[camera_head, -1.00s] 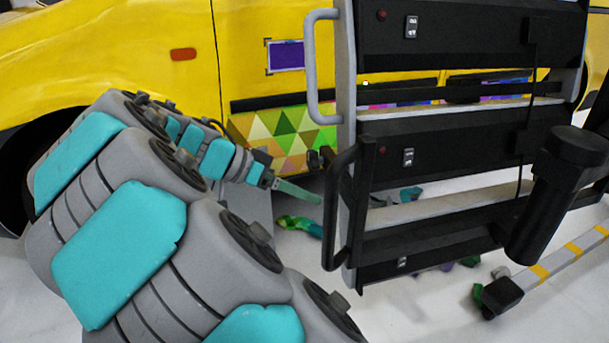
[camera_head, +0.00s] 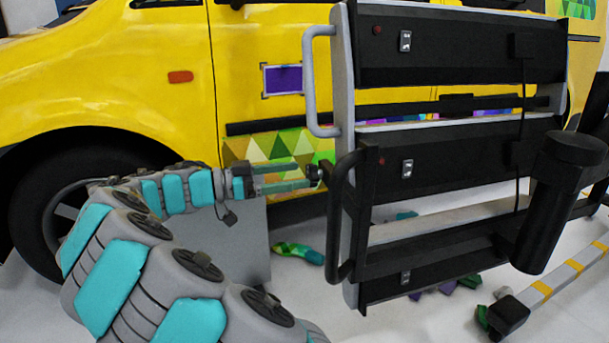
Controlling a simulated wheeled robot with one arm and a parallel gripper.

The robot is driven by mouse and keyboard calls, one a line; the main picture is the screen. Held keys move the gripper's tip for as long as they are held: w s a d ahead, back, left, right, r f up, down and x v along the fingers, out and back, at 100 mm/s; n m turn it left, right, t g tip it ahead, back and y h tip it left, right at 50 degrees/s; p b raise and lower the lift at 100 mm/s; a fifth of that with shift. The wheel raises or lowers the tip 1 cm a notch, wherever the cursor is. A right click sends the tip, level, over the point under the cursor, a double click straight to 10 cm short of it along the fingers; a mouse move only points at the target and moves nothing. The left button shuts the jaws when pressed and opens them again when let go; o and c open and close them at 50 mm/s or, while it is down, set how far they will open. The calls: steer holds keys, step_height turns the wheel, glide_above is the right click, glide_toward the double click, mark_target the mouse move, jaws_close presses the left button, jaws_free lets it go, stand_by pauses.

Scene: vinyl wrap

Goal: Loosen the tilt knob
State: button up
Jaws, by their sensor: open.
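The tilt knob appears to be the small dark knob (camera_head: 318,173) at the left side of the black lamp panel rack, beside the black curved handle (camera_head: 342,215). My gripper (camera_head: 305,176) is open, with two greenish fingers pointing right at the knob. One finger is level with the knob's upper part and the other is slightly below it. The fingertips are at or just short of the knob; I cannot tell whether they touch it. Nothing shows held between them.
The rack of black panels (camera_head: 460,50) fills the right side, with a grey handle (camera_head: 310,80) at upper left. A yellow van (camera_head: 100,80) stands behind. A grey box (camera_head: 240,245) is below my wrist. Coloured scraps (camera_head: 298,253) lie on the floor. A black cylinder (camera_head: 550,205) stands at right.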

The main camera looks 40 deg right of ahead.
mark_target(308, 173)
steer(key=x, duration=0.3)
steer(key=shift+d, duration=0.1)
steer(key=c, duration=1.4)
